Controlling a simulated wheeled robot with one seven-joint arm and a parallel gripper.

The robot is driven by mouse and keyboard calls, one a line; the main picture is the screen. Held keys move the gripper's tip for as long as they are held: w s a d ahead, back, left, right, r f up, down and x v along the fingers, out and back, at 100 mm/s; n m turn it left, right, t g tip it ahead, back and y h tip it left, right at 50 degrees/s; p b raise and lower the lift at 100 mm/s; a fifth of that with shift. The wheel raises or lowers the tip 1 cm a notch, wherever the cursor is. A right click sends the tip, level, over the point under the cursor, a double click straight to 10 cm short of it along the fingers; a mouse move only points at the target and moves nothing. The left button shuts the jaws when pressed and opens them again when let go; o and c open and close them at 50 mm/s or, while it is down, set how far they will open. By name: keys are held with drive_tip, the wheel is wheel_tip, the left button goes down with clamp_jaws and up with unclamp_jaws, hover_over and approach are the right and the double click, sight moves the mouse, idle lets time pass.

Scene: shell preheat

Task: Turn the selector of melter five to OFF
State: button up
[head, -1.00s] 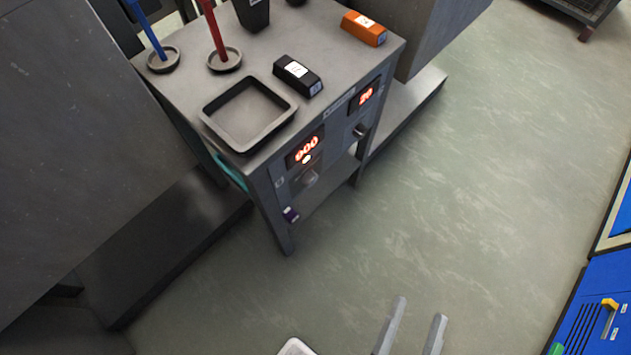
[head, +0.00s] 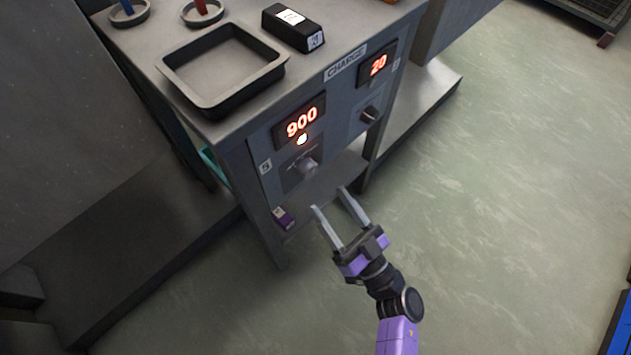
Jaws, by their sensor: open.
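Melter five (head: 265,166) is the left panel on the grey bench front, marked with a small 5 label. Its red display (head: 302,122) reads 900, with a lit lamp just below. Its selector (head: 306,167) is a grey knob under the lamp; I cannot read its position marks. My gripper (head: 327,198) is open and empty, in front of and below the selector, with its fingers pointing up toward the panel. The fingertips look apart from the knob.
A second panel to the right has a display (head: 379,64) reading 20 and a dark knob (head: 370,115). On the bench top are a square tray (head: 270,80) and a black block (head: 293,27). A purple tag (head: 283,217) sits low on the panel.

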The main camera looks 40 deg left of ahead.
sight(311, 174)
drive_tip(key=b+x, duration=0.1)
drive_tip(key=x, duration=0.6)
drive_tip(key=shift+b, duration=0.35)
drive_tip(key=shift+d, duration=0.1)
drive_tip(key=shift+c, duration=0.2)
clamp_jaws()
